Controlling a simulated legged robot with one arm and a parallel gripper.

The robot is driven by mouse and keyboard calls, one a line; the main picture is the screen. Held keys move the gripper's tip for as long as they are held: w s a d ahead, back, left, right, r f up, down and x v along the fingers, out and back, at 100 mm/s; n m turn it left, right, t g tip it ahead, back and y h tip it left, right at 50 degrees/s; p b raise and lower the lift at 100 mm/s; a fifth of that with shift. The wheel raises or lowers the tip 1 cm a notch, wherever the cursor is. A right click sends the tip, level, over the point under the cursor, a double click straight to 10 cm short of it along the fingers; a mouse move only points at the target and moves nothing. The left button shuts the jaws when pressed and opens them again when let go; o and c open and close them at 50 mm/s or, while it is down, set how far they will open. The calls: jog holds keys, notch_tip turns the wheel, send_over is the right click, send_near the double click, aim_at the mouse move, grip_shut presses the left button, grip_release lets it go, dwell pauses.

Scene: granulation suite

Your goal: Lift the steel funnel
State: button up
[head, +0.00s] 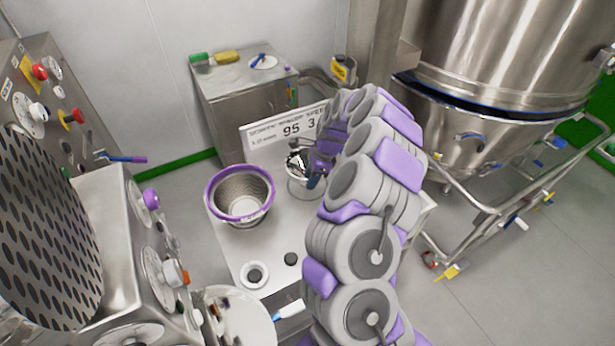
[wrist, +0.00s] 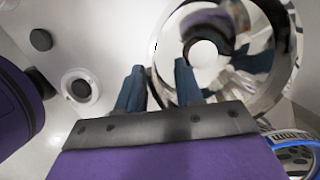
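The shiny steel funnel (head: 298,163) sits at the back of the steel work surface (head: 235,240), in a ring-like holder, partly hidden by my arm in the head view. In the wrist view I look down into the funnel (wrist: 250,80), with a round pale opening at its bottom. My gripper (wrist: 160,75) is open, with its two dark fingers apart at the funnel's left side. The left finger shows outside the rim and the right finger overlaps the mouth. I cannot tell whether either touches it. In the head view my gripper (head: 314,178) is mostly hidden by the arm.
A purple-rimmed metal basket (head: 240,195) stands left of the funnel. A white sign (head: 288,128) stands behind it. A white ring (head: 254,275) lies in front. A blue-rimmed item (wrist: 292,150) is at lower right in the wrist view. A large steel vessel (head: 500,60) stands to the right.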

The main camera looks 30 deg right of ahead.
jog(key=shift+c, duration=0.4)
grip_shut()
jog(key=shift+s, duration=0.1)
dwell(0.8)
